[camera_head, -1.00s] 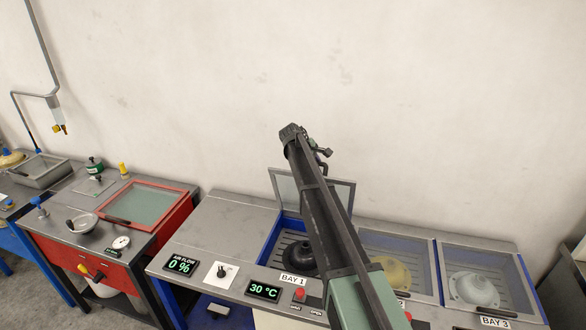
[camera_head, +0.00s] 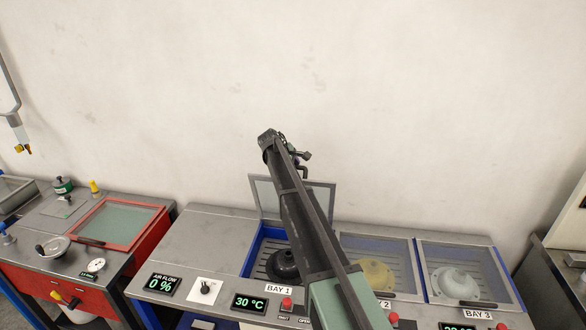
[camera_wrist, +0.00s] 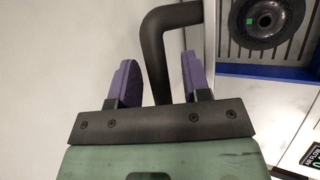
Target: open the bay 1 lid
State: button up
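The bay 1 lid (camera_head: 264,196), a framed clear panel, stands raised at the back of bay 1 in the head view, partly hidden by my arm. Bay 1 (camera_head: 254,258) is uncovered beneath it, with a black domed part (camera_head: 284,266) inside. My gripper (camera_head: 302,157) is above the lid's top edge. In the wrist view its two purple-padded fingers (camera_wrist: 161,85) stand apart on either side of a black bent bar (camera_wrist: 157,50), which looks like the lid handle. Gaps show beside the bar, so it is not clamped.
Bays 2 (camera_head: 379,266) and 3 (camera_head: 466,274) have closed clear lids over a yellow and a white part. A red-framed station (camera_head: 150,238) stands to the left. The wall is close behind the bays.

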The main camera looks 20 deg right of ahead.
jog(key=p+v, duration=0.8)
jog(key=v, duration=0.2)
jog(key=shift+a+r+p, duration=0.2)
jog(key=shift+r+p, duration=0.1)
jog(key=shift+p, duration=0.1)
jog(key=s+a+f+m+y+b, duration=0.2)
jog(key=s+f+b, duration=0.3)
jog(key=s, duration=0.9)
jog(key=s+a+f+m+g+y+b, duration=0.1)
jog(key=s+a+f+m+b, duration=0.3)
jog(key=s, duration=1.1)
jog(key=s+a+f+m+g+y+b, duration=0.1)
jog(key=s+a+f+m+y+b, duration=0.2)
jog(key=s+f, duration=0.6)
jog(key=s+m+b, duration=0.2)
jog(key=s+b, duration=0.1)
jog(key=s, duration=0.2)
jog(key=shift+s+a+f+y, duration=0.15)
jog(key=shift+a+f+y, duration=0.05)
jog(key=shift+a+y, duration=0.1)
